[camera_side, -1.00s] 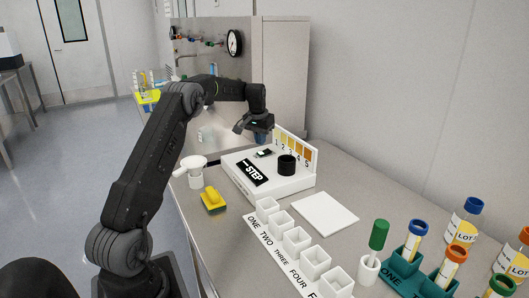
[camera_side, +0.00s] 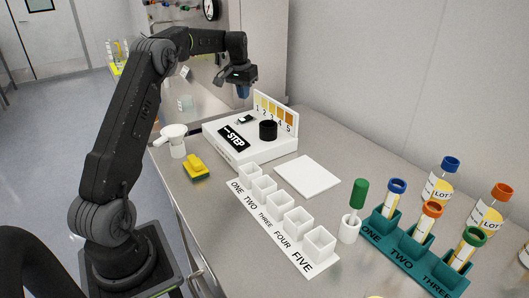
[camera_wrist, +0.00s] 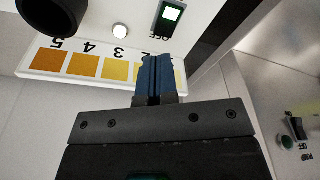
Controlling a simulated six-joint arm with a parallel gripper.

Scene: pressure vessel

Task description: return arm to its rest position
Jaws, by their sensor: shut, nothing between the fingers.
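My gripper (camera_side: 243,90) hangs above the back left of the white STEP device, in front of its colour scale. Its blue fingers are together and empty; they also show in the wrist view (camera_wrist: 153,80). The white STEP device (camera_side: 262,152) stands on the bench with a black round holder (camera_side: 268,130) on top. The colour scale numbered 1 to 5 (camera_side: 275,112) stands upright at its back edge, and it shows upside down in the wrist view (camera_wrist: 85,62).
A white cup-like vessel (camera_side: 174,141) and a yellow-green sponge (camera_side: 196,168) are left of the device. A row of white cups (camera_side: 284,218), a white pad (camera_side: 308,176), a green-handled tool (camera_side: 357,195) and a teal tube rack (camera_side: 408,250) are nearer. The wall is behind.

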